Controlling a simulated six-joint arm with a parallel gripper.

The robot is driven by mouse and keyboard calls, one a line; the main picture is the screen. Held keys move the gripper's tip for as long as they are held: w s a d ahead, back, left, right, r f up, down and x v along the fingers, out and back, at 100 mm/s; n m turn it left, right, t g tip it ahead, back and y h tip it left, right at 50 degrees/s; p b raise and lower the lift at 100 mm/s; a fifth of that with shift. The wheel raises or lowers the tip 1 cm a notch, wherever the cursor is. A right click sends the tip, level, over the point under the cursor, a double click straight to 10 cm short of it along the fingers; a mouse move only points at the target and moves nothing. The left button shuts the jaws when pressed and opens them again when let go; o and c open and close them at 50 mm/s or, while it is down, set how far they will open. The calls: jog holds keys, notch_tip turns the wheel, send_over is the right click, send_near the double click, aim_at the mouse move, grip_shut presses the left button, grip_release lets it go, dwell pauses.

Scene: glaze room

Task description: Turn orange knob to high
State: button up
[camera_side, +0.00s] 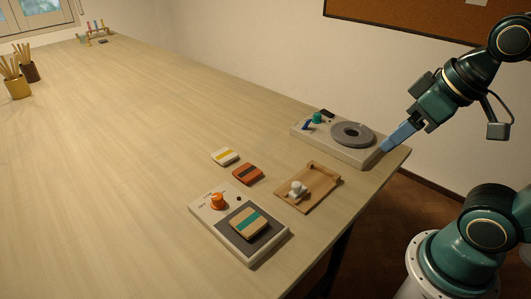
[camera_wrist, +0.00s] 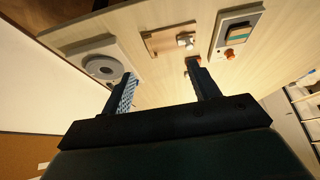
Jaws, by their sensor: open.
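The orange knob (camera_side: 217,201) stands on a pale control panel (camera_side: 271,252) at the front of the table. A dark pad on that panel carries a beige block with a teal stripe (camera_side: 248,222). The markings around the knob are too small to read. The knob also shows in the wrist view (camera_wrist: 229,54), just beyond the right finger. My gripper (camera_side: 390,146) is at the table's right edge in the side view, well away from the knob. Its two fingers are apart and empty in the wrist view (camera_wrist: 160,80).
A second panel (camera_side: 365,160) with a teal knob (camera_side: 317,117) and a grey round plate (camera_side: 352,135) stands near my gripper. A wooden tray (camera_side: 322,190) holding a small white object (camera_side: 297,189) lies between the panels. Orange-brown (camera_side: 247,173) and yellow-striped (camera_side: 225,156) blocks lie nearby.

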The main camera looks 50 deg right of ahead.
jog(key=shift+w+r, duration=0.1)
jog(key=shift+c, duration=1.2)
jog(key=w+a+r+n+g, duration=0.2)
jog(key=w+a+r+n, duration=0.15)
jog(key=w+n, duration=0.3)
jog(key=n+g, duration=0.4)
jog(key=n, duration=1.2)
send_over(217, 196)
notch_tip(217, 196, down, 6)
jog(key=shift+f, duration=0.15)
jog(key=shift+f, duration=0.15)
notch_tip(217, 196, down, 14)
jog(key=shift+r, duration=0.25)
